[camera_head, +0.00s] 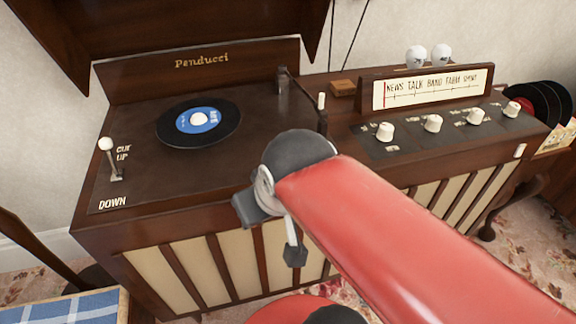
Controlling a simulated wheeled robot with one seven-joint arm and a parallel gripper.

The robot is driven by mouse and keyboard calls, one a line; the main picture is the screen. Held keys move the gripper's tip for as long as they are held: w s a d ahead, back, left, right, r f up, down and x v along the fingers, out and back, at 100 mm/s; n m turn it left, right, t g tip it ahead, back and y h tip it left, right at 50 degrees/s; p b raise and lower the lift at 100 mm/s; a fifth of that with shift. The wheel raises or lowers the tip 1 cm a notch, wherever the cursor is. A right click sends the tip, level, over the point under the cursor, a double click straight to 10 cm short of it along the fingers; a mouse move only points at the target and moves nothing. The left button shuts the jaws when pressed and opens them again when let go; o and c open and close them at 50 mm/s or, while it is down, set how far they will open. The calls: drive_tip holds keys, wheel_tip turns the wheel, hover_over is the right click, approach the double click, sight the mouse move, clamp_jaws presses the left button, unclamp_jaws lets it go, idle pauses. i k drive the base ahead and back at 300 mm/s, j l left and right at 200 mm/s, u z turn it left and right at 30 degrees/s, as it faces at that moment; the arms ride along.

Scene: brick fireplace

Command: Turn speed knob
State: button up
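A row of several white knobs stands on the dark right-hand panel of a wooden record console: a leftmost knob (385,131), a second knob (433,123), a third knob (475,116) and a rightmost knob (512,109). Their small labels are too blurred to read, so I cannot tell which one is the speed knob. My gripper (293,254) hangs in front of the console, left of and below the knobs and apart from them. It is partly hidden behind my red arm, and its opening does not show clearly.
A blue-labelled record (198,123) lies on the turntable at left. A white-tipped cue lever (106,145) stands at the left edge. Records (552,103) stand at far right.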

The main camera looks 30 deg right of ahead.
sight(385, 132)
drive_tip(key=z, duration=1.5)
